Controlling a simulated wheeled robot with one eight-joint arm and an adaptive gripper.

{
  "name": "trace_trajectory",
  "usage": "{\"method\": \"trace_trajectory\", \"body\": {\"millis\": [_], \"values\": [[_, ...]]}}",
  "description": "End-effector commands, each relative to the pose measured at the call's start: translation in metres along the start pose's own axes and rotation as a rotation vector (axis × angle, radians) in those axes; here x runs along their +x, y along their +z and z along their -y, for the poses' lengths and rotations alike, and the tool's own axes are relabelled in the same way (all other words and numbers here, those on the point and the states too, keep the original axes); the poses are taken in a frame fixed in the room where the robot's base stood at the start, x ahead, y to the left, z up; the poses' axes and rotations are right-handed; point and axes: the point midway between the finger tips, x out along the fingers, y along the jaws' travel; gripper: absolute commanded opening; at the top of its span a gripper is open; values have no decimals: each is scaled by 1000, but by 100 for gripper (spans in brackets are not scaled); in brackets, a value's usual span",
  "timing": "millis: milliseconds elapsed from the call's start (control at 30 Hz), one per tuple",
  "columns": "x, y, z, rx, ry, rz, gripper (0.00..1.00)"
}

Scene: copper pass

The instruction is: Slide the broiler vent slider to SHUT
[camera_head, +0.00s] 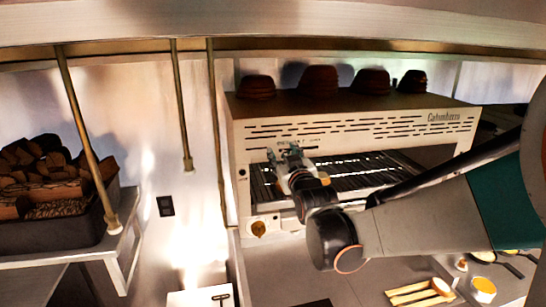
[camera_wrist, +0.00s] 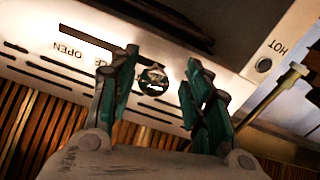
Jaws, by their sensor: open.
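The broiler (camera_head: 350,125) is a pale metal unit with slots along its front and a grill rack inside. In the wrist view, the vent slider's small dark, shiny knob (camera_wrist: 153,80) shows between my fingers, near the right end of a dark slot (camera_wrist: 88,42). The upside-down word OPEN is printed by the slot toward the left, away from the knob. A second label is mostly hidden by my left finger. My gripper (camera_wrist: 163,72) is open, one green finger on each side of the knob, with visible gaps. In the head view my gripper (camera_head: 287,153) is at the front panel and hides the slider.
Several dark bowls (camera_head: 319,80) stand upside down on the broiler. A wooden crate (camera_head: 420,294) and a yellow-topped pot (camera_head: 483,288) are on the counter below. Hanging rods (camera_head: 184,120) and a dark bin (camera_head: 70,227) are left.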

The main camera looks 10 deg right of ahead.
Motion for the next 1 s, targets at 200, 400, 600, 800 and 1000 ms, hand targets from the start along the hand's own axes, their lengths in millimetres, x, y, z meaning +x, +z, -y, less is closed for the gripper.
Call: {"method": "trace_trajectory", "body": {"millis": [200,400,600,800,1000], "values": [[-6,0,0,0,1,0,44],[-36,0,0,0,0,0,44],[-74,0,0,0,-1,0,44],[-103,0,1,0,-1,0,44],[-118,0,1,0,-1,0,44]]}}
